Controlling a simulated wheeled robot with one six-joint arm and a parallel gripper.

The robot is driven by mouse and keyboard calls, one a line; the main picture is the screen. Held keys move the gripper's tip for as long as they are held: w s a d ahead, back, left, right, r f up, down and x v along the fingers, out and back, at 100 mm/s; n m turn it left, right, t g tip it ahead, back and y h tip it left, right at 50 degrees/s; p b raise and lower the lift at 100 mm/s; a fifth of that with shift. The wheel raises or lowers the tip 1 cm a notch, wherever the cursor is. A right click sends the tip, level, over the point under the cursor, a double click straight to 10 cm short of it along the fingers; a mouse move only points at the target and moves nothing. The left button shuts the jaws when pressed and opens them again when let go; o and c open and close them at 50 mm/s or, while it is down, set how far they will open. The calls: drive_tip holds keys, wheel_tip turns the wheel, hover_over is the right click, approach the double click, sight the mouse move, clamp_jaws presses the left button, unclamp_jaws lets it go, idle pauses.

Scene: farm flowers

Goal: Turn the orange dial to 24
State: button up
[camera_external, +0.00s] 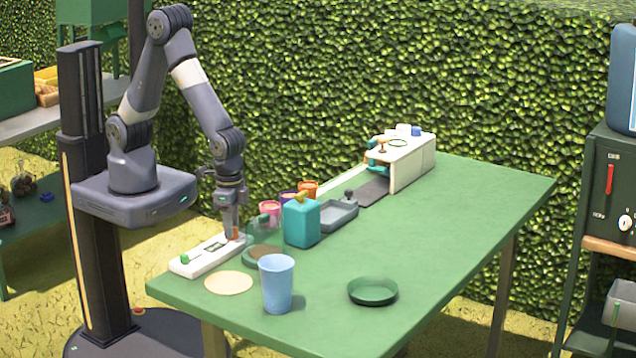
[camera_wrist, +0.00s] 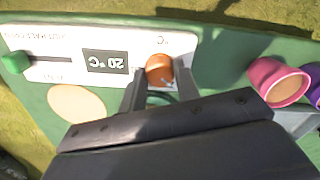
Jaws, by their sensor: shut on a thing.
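The orange dial (camera_wrist: 159,69) sits at one end of a white control panel (camera_wrist: 70,37), below a small "°C" mark in the wrist view. The panel's dark display (camera_wrist: 105,61) appears upside down and reads 20 °C. My gripper (camera_wrist: 160,80) is shut on the dial, with one finger on each side of it. In the external view the panel (camera_external: 190,262) lies at the table's near left end, and my gripper (camera_external: 235,234) points down onto the dial, which is mostly hidden by the fingers.
A green slider knob (camera_wrist: 16,62) is at the panel's other end. A round tan disc (camera_external: 228,283), a blue cup (camera_external: 277,284) and a teal container (camera_external: 301,222) stand nearby. Pink (camera_wrist: 278,82) and purple pots are beside my gripper. The table's right half (camera_external: 470,220) is clear.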

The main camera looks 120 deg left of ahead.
drive_tip(key=shift+m, duration=0.4)
drive_tip(key=m+b, duration=0.1)
drive_tip(key=m, duration=0.1)
drive_tip(key=shift+m, duration=0.4)
drive_tip(key=m+b, duration=0.1)
drive_tip(key=m, duration=0.2)
drive_tip(key=shift+m, duration=0.4)
drive_tip(key=m+b, duration=0.1)
drive_tip(key=m, duration=0.3)
drive_tip(key=shift+m, duration=1.8)
drive_tip(key=o, duration=1)
drive_tip(key=shift+c, duration=0.2)
drive_tip(key=shift+r, duration=0.15)
